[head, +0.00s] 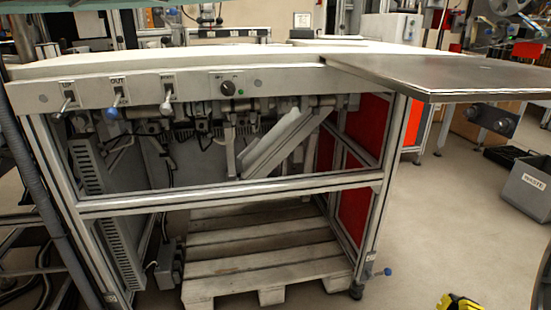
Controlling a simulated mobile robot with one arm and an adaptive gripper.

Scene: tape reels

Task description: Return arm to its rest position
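No arm and no gripper that I can make out shows in the head view, so the arm's pose and the gripper's opening are hidden from me. A small yellow and black piece (458,303) pokes in at the bottom edge, right of the middle. I cannot tell what it belongs to.
A metal-framed workbench (230,192) with switches along its front fills the left and middle. A dark flat plate (450,76) juts from its right end. A wooden pallet (265,262) lies underneath. A grey waste bin (528,190) stands at right. Floor between them is clear.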

